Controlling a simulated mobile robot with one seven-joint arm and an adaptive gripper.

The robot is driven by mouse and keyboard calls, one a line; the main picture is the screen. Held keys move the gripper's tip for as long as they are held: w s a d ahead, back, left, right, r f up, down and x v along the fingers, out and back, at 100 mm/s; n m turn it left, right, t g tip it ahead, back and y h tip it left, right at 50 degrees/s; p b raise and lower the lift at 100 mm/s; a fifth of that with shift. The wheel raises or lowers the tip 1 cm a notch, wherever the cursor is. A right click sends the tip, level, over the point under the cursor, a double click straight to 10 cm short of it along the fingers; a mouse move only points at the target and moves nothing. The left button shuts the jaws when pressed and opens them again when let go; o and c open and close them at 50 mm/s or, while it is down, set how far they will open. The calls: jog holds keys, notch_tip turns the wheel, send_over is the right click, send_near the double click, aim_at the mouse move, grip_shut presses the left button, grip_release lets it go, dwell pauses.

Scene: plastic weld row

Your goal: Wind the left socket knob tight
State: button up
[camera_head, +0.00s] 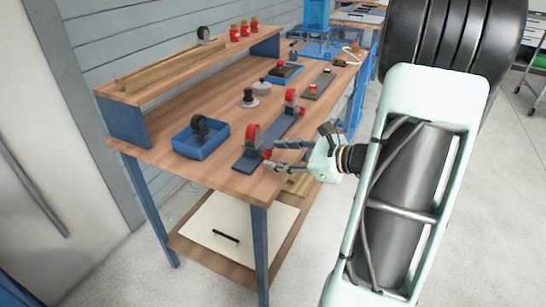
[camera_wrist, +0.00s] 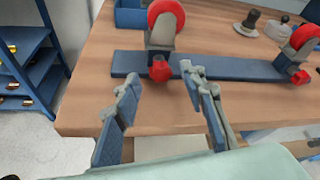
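A dark blue bar (camera_wrist: 220,67) lies along the table edge and carries two sockets, each with a red wheel-like disc on top and a small red knob in front. The left socket (camera_wrist: 163,38) has its red knob (camera_wrist: 161,69) facing me; it also shows in the head view (camera_head: 267,154). The right socket (camera_wrist: 302,42) has a red knob (camera_wrist: 299,77) too. My gripper (camera_wrist: 160,76) is open and empty, with one finger on each side of the left knob. It also shows in the head view (camera_head: 270,154). I cannot tell whether the fingertips touch the knob.
A blue tray (camera_head: 201,147) with a dark wheeled part stands left of the bar. A grey round piece (camera_head: 249,98) and another tray (camera_head: 285,75) lie farther along the table (camera_head: 177,180). A raised shelf with red jars (camera_head: 244,30) runs along the wall. Floor is clear at the front.

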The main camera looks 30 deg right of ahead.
aim_at(267, 154)
jog(key=shift+x, duration=1.2)
grip_shut()
jog(key=shift+r, duration=0.1)
jog(key=shift+p, duration=0.3)
